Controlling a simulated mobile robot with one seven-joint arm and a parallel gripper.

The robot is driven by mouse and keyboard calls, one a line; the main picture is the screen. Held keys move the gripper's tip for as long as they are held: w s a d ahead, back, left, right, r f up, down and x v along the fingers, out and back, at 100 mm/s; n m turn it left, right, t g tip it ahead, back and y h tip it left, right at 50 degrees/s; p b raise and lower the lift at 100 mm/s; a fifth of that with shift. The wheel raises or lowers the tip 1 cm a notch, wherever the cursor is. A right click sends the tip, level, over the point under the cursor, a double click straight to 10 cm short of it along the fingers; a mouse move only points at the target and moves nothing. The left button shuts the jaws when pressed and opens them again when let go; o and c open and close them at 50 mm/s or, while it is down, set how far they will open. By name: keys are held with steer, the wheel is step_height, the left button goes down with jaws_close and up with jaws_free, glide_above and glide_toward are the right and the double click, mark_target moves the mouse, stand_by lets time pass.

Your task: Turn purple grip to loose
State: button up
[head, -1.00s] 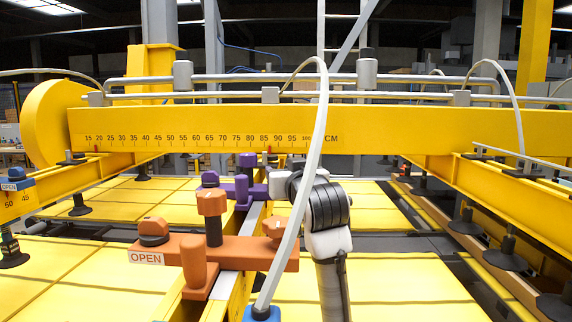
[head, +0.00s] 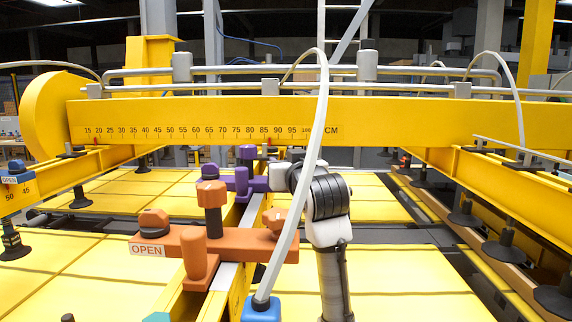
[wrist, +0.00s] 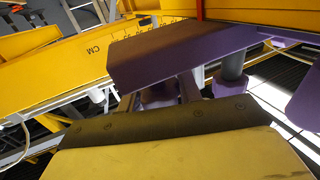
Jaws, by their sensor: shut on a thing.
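The purple grip assembly (head: 241,184), with several upright posts and knobs, sits on the yellow beam behind the orange one in the head view. My gripper (head: 274,177) is at its right end, shut on a purple part, partly hidden by my white and black wrist and a pale hose. In the wrist view a large purple block (wrist: 180,52) fills the upper middle. More purple parts and a grey post (wrist: 234,86) lie below and right of it. The fingertips are not clearly made out, and the grip's turn angle is hard to tell.
An orange clamp (head: 222,245) labelled OPEN stands in front of the purple one, close to my arm. The pale hose (head: 318,130) rises from a blue fitting (head: 262,309). A yellow crossbeam (head: 400,122) with a centimetre scale spans behind. Black suction cups (head: 503,249) hang at right.

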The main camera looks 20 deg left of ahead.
steer(key=shift+y, duration=0.3)
steer(key=n+g+y, duration=0.5)
steer(key=shift+s+a, duration=0.2)
steer(key=n+g+y, duration=0.1)
steer(key=g, duration=0.1)
steer(key=n+g+y, duration=0.1)
steer(key=n+g, duration=0.2)
steer(key=g, duration=0.2)
steer(key=shift+s+a+r+n+y, duration=0.2)
steer(key=shift+s+n+y, duration=0.1)
steer(key=shift+s+y, duration=0.1)
steer(key=n+g, duration=0.1)
steer(key=g, duration=0.1)
steer(key=n+g, duration=0.3)
steer(key=g, duration=0.1)
steer(key=shift+s+g, duration=0.25)
steer(key=shift+g, duration=0.15)
steer(key=shift+s+d+f+n+g+h, duration=0.15)
steer(key=shift+n+g+h, duration=0.25)
steer(key=shift+n+g, duration=0.65)
steer(key=shift+s+a+r+n+g+h, duration=0.1)
steer(key=shift+n+g+h, duration=0.3)
steer(key=shift+n+g, duration=0.65)
steer(key=shift+s+d+f+n+g+h, duration=0.1)
steer(key=shift+n+g+h, duration=0.35)
steer(key=shift+g, duration=0.75)
steer(key=o, duration=1)
